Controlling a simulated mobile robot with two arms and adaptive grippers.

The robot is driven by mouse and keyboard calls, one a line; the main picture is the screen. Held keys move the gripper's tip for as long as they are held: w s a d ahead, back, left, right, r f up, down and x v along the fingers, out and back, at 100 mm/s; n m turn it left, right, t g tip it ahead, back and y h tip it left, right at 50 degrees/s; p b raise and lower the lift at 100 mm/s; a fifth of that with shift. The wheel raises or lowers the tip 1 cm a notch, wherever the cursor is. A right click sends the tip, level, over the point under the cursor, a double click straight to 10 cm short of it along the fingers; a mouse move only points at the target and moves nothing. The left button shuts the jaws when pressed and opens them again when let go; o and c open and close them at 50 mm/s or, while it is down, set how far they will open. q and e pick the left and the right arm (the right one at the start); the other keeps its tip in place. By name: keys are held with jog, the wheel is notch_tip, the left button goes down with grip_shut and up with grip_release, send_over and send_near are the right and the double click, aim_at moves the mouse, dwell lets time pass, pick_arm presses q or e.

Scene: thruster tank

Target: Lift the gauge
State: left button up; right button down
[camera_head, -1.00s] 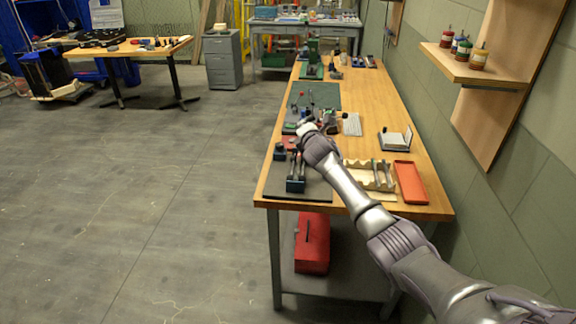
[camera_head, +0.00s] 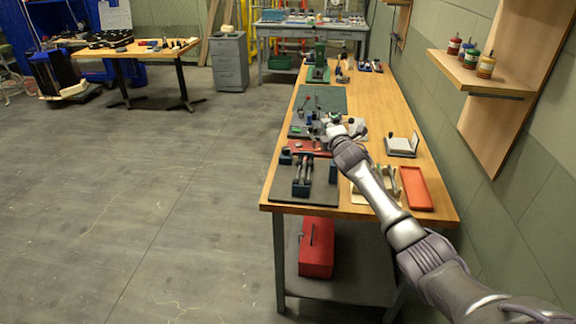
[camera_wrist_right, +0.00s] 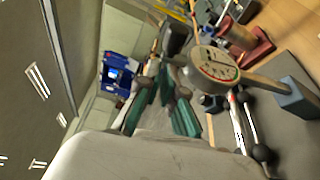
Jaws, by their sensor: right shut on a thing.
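The gauge (camera_wrist_right: 214,64) has a round white dial with a dark needle and a metal rim. In the right wrist view it is close to the teal finger pads of my right gripper (camera_wrist_right: 163,108). The gripper is shut on the gauge, though the exact contact point is hard to make out. In the head view my right gripper (camera_head: 335,130) is above the middle of the wooden workbench (camera_head: 390,110). The gauge is too small to pick out clearly there. My left gripper is not in view.
A dark mat (camera_head: 322,195) with a metal fixture (camera_head: 302,172) lies at the bench's near left. A red tray (camera_head: 415,187) is at the near right, and a small grey box with a raised lid (camera_head: 402,146) stands behind it. Shelves with jars (camera_head: 485,66) overhang the right side.

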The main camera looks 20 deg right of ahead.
jog(key=shift+d+r, duration=0.25)
jog(key=shift+r, duration=0.35)
jog(key=v, duration=1.2)
jog(key=shift+a+f, duration=0.25)
jog(key=shift+f, duration=0.35)
